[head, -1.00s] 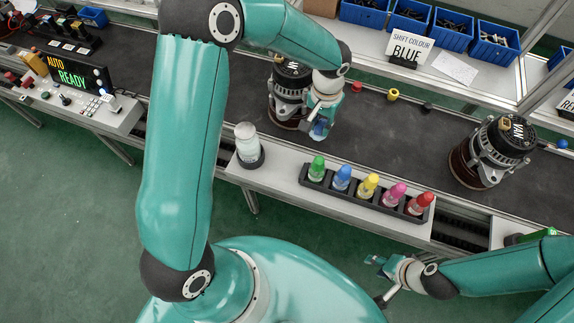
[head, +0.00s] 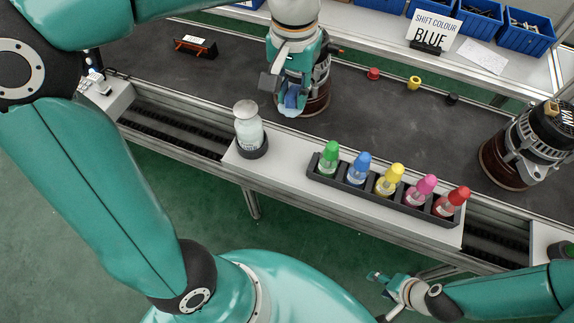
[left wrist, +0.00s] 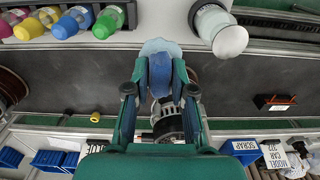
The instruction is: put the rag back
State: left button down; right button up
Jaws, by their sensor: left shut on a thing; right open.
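My left gripper (head: 290,100) is shut on the rag (head: 289,112), above the dark belt and in front of an alternator (head: 318,88). In the left wrist view the rag (left wrist: 160,47) is a pale blue cloth, with a darker blue part between the fingers of the left gripper (left wrist: 158,78). The gripper hides part of the alternator. My right gripper (head: 385,283) is open and empty, low in front of the bench.
A capped clear jar (head: 248,128) stands in a dark round holder, left of a black rack (head: 355,188) of several coloured bottles. Another alternator (head: 525,145) stands at right. Small red, yellow and black pieces (head: 414,83) lie on the belt. Blue bins (head: 525,35) line the back.

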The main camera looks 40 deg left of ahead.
aim_at(288, 160)
pick_arm(q)
jog(key=shift+s+f, duration=0.25)
jog(key=shift+s, duration=0.15)
notch_tip(288, 160, down, 19)
jog(key=shift+a+f+b, duration=0.1)
jog(key=shift+b, duration=0.8)
pick_arm(e)
notch_tip(288, 160, down, 2)
jog(key=shift+f, duration=0.2)
pick_arm(q)
jog(key=c, duration=1)
grip_release()
pick_arm(e)
jog(key=shift+f, duration=0.1)
pick_arm(q)
jog(key=shift+r, duration=0.25)
notch_tip(288, 160, up, 12)
jog(key=shift+f+p, duration=0.15)
jog(key=shift+p, duration=0.45)
pick_arm(e)
jog(key=shift+r, duration=0.65)
